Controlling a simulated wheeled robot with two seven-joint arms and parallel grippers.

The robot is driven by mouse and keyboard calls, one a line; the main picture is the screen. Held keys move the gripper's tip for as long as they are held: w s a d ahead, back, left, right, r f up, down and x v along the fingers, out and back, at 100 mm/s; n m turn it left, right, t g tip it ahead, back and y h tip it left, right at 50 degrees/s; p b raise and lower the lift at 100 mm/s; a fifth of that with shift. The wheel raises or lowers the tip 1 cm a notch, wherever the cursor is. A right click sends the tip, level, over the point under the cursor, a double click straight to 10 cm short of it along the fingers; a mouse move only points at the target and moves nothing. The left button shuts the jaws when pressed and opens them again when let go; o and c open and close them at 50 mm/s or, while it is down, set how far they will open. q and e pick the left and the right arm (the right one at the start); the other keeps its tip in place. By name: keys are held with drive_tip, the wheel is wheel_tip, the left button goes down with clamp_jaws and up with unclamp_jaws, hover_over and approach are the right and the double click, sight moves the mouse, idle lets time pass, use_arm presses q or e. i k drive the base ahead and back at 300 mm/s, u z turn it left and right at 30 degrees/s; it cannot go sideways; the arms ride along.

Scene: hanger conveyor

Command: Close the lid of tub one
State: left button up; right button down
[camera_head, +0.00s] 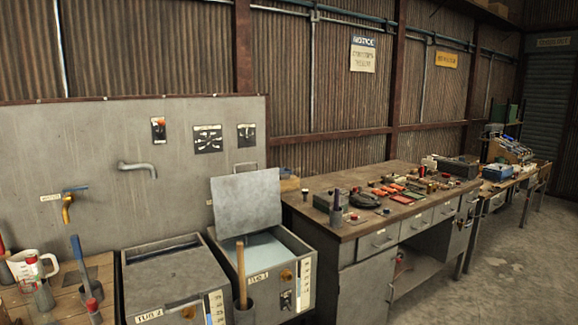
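Tub one (286,257) is the right one of two grey metal tubs at lower centre; its small front label is hard to read but seems to end in 1. Its lid (246,203) is a flat grey sheet, raised and standing steeply above the tub. Pale, bluish content (262,250), perhaps liquid, shows inside the open top. The other tub (175,280), labelled like "TUB 2", stands to the left with a flat grey top. Neither of my grippers is in view.
A wooden-handled tool (241,270) stands in a dark holder before the tubs. A grey wall panel (100,150) with a tap (67,208) and spout (137,168) rises behind. A cluttered workbench (350,232) is at right. Brushes and a measuring jug (25,268) stand at left.

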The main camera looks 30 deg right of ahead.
sight(243, 204)
drive_tip(key=z, duration=2.65)
drive_tip(key=i, duration=4.15)
drive_tip(key=u, duration=3.8)
